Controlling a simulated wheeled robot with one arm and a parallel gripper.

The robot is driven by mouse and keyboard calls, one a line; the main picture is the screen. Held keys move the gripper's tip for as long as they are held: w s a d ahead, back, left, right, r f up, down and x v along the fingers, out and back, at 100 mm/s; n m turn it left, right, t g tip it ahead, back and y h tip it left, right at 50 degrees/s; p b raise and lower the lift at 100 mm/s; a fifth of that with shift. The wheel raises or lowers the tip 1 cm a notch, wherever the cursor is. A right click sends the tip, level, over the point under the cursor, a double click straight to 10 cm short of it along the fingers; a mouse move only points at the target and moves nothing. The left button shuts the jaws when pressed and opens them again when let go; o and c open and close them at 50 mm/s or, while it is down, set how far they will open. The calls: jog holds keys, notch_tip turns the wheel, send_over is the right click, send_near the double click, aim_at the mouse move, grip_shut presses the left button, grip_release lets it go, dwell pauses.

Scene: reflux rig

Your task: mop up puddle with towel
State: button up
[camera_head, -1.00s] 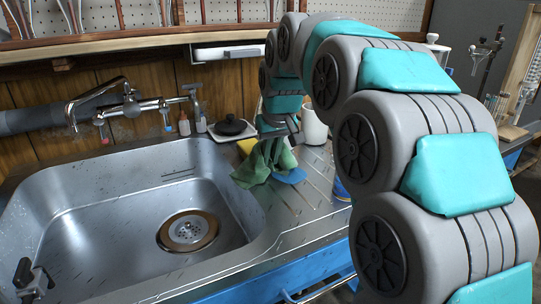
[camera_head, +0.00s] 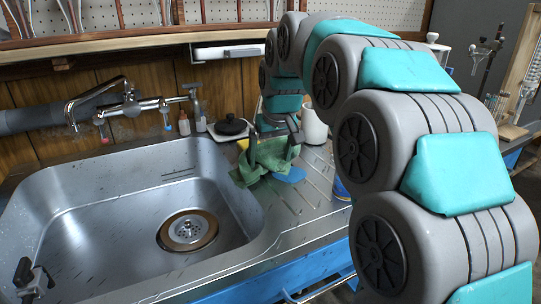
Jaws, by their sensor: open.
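A green towel (camera_head: 268,160) lies crumpled on the ribbed metal drainboard, right of the sink. My gripper (camera_head: 272,145) is at the towel, with its jaws apart; a finger shows on the left of the towel and another part at its upper right. Whether the fingers touch the cloth I cannot tell. A small blue patch (camera_head: 291,175) shows flat on the drainboard at the towel's right edge; whether it is the puddle or a cloth I cannot tell. Part of it may be hidden under the towel.
The steel sink (camera_head: 120,225) lies open to the left, with a tap (camera_head: 125,103) behind it. A dark lidded dish (camera_head: 231,128), small bottles (camera_head: 184,124) and a white container (camera_head: 313,126) stand behind the towel. A blue can (camera_head: 340,188) stands right of it, partly behind my arm.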

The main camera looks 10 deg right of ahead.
jog(key=shift+f, duration=0.15)
jog(key=shift+f+b, duration=0.45)
jog(key=shift+f, duration=0.45)
jog(key=c, duration=1.6)
jog(key=shift+r, duration=0.15)
